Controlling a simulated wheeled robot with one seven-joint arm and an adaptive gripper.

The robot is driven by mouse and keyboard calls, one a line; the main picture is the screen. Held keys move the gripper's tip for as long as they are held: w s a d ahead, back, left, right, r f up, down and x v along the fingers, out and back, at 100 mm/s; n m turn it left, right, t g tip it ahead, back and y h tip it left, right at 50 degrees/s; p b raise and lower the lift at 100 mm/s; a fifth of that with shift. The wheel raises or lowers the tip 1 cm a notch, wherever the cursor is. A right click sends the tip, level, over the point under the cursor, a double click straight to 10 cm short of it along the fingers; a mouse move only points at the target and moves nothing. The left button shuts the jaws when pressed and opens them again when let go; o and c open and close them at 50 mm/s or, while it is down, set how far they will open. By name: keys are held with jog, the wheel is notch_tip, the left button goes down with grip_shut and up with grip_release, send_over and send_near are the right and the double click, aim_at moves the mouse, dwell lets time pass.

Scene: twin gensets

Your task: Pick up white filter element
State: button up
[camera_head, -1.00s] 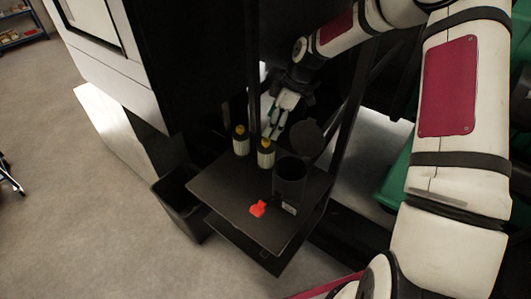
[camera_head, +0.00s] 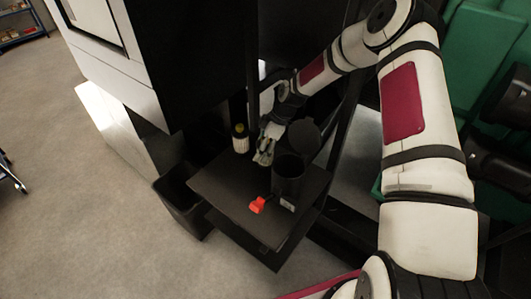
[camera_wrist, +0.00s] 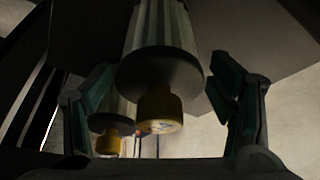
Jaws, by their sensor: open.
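A white filter element (camera_head: 240,140) with a yellow cap stands upright on the dark shelf (camera_head: 226,194), left of my gripper (camera_head: 263,156). A second, similar filter element is hidden behind my gripper in the head view. In the wrist view, a nearer pale filter element (camera_wrist: 160,40) with a dark end and yellow cap lies between the spread fingers of my gripper (camera_wrist: 158,88). I see gaps on both sides, so it is not clasped. Another filter element (camera_wrist: 110,122) shows behind it, lower left. My gripper is open.
A black open canister (camera_head: 288,180) stands on the shelf right of my gripper, with a round dark lid (camera_head: 304,135) raised behind it. A red object (camera_head: 257,205) lies in front. A dark bin (camera_head: 181,203) stands left of the shelf. The shelf's front left is clear.

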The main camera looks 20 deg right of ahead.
jog(key=shift+c, duration=0.5)
jog(key=c, duration=1.1)
jog(key=shift+c, duration=0.2)
